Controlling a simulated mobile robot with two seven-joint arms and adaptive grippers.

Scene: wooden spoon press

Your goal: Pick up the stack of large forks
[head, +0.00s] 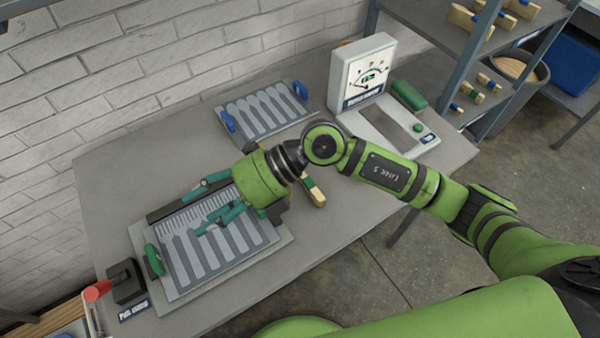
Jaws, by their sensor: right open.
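A small tan wooden bundle (317,194) with a green part lies on the table, partly hidden behind my right arm. I cannot tell whether it is the large forks. More wooden bundles with blue or green bands lie on the shelf, such as one on the upper board (463,17) and one on the lower board (471,97); their type is too small to tell. My right gripper (192,214) is open, its teal fingers above the grey slotted mould plate (240,262) at the table's left, with nothing visible between them. My left gripper is not in view.
A second mould plate (262,113) with blue handles lies at the back.

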